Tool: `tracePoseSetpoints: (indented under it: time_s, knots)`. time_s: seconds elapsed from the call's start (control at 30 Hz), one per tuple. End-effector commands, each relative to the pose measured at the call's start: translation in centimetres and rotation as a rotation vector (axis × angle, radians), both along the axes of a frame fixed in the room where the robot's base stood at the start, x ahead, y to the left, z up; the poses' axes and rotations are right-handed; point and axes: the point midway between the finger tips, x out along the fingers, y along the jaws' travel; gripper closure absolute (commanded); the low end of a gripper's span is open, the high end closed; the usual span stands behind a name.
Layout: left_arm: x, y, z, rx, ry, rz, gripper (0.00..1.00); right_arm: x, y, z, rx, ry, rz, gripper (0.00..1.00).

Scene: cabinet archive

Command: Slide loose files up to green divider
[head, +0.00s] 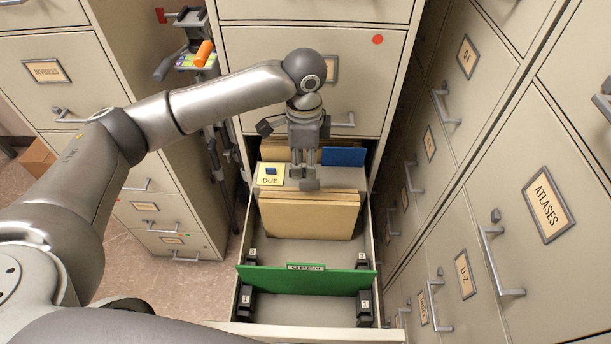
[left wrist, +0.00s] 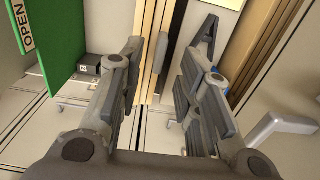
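The loose tan files (head: 308,218) stand upright in the open drawer. The green divider (head: 308,281), labelled OPEN, stands nearer to me with a bare stretch of drawer floor between. My left gripper (head: 307,178) points down at the top of the files, beside the grey plate with the yellow DUE tag (head: 271,174). In the left wrist view, the fingers of the left gripper (left wrist: 163,85) are apart, with the tan files (left wrist: 150,45) between them. The green divider (left wrist: 60,45) is at left there. Finger contact is unclear. My right gripper is out of view.
A blue folder (head: 343,157) and more tan files stand behind the grey plate. Dark blocks (head: 365,307) line the drawer's sides at the front. Closed cabinets flank the drawer closely, with handles (head: 498,262) protruding at right. A cart with an orange cylinder (head: 204,53) stands at left.

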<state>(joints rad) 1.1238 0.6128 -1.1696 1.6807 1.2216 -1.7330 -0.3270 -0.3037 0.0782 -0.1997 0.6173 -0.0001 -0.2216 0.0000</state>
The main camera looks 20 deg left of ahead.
Motion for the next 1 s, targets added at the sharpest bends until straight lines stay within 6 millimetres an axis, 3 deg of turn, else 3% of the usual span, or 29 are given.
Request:
tracePoseSetpoints:
  time_s: [0.13,0.33,0.5,0.77,1.0]
  knots:
    - [-0.1,0.1,-3.0,0.002,0.004,0.002,0.68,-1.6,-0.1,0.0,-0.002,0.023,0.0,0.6]
    - [0.0,0.1,-5.9,0.001,0.002,0.001,0.68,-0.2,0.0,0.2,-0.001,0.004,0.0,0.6]
    - [0.0,0.1,-6.9,0.001,0.0,0.001,0.68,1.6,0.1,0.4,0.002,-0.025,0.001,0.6]
    - [0.0,0.1,-7.0,0.001,-0.001,0.001,0.68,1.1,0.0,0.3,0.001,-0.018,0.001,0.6]
    - [0.0,0.1,-7.0,0.0,-0.001,0.001,0.97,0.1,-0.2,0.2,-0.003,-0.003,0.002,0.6]
